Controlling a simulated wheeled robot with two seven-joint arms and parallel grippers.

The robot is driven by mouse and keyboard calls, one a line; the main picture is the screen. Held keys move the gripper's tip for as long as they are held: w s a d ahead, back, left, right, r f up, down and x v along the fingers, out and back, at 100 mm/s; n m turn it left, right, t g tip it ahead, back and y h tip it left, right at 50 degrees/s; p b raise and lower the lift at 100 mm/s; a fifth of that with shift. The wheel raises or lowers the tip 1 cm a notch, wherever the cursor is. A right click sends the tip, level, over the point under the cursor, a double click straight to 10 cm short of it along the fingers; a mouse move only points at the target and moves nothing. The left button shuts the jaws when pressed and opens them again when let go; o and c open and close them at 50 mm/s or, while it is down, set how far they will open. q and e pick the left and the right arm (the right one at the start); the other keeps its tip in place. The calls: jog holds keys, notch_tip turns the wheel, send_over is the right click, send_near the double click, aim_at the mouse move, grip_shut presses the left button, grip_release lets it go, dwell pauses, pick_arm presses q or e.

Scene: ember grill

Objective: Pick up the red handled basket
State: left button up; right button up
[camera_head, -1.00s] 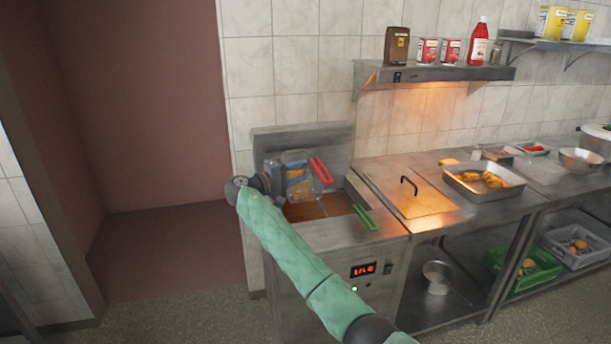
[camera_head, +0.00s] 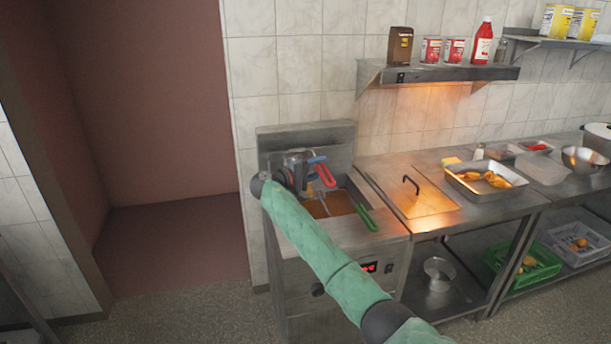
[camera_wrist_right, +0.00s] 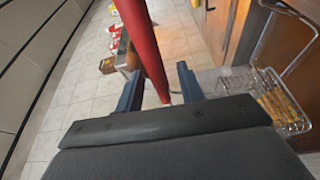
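The red handle (camera_head: 325,176) of the basket slants over the fryer in the head view. Its wire body is mostly hidden behind my right gripper (camera_head: 303,170). In the right wrist view the red handle (camera_wrist_right: 146,50) runs between the two fingers of my right gripper (camera_wrist_right: 160,85). A gap shows on each side of the handle, so the gripper is open around it. A wire basket (camera_wrist_right: 285,115) with yellowish pieces behind or in it shows at the right; its join to the red handle is not visible. My left gripper is out of view.
A green handle (camera_head: 367,217) lies at the right of the fryer (camera_head: 345,240). A lid with a black handle (camera_head: 412,185) and a metal tray (camera_head: 470,190) of food are further right. A shelf (camera_head: 440,74) with cans and a bottle hangs above.

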jog(key=shift+c, duration=0.5)
grip_shut()
jog(key=shift+r, duration=0.1)
